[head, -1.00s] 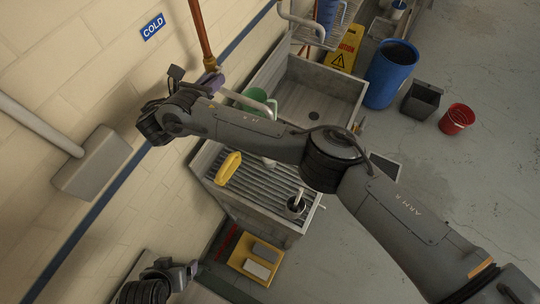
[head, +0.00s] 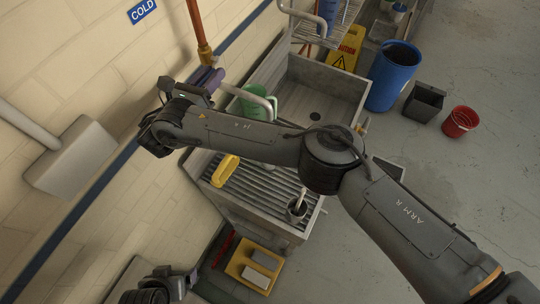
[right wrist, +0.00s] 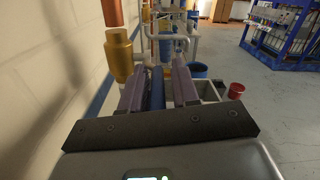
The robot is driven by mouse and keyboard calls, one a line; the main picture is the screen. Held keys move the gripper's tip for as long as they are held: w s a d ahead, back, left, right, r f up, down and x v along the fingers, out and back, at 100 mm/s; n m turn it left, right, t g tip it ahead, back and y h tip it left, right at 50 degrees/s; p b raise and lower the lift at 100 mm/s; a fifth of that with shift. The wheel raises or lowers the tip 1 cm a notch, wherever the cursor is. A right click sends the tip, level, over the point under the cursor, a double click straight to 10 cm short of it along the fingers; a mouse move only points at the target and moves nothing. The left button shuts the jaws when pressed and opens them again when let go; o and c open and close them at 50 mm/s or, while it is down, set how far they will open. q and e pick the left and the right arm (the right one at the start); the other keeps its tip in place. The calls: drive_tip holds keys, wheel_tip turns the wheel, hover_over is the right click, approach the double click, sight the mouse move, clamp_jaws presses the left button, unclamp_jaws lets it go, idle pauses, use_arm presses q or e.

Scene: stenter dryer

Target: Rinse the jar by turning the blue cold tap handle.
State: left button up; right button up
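The blue handle (right wrist: 157,88) stands between the two purple fingers of my right gripper (right wrist: 157,84) in the right wrist view. Narrow gaps show on both sides, so the fingers are open around it. In the head view my right gripper (head: 208,80) is by the wall, just below the orange-brown pipe, and its fingers hide the handle. A green jar-like container (head: 253,105) is at the sink's wall side, partly behind a pale curved spout (head: 266,100). I cannot see water. My left gripper (head: 192,274) is low at the left, away from the sink; its finger opening is unclear.
The metal sink (head: 345,87) has a ribbed drainboard with a yellow object (head: 225,170) and a small metal cup (head: 297,208). A COLD sign (head: 142,11) is on the wall. A blue barrel (head: 393,78) and red bucket (head: 460,121) stand on the floor, which is clear at right.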

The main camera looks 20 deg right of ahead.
drive_tip(key=shift+o, duration=0.7)
drive_tip(key=shift+a, duration=0.1)
drive_tip(key=shift+s+a, duration=0.4)
drive_tip(key=p+v, duration=0.9)
drive_tip(key=p, duration=0.1)
drive_tip(key=shift+s+a, duration=0.25)
drive_tip(key=shift+s, duration=0.05)
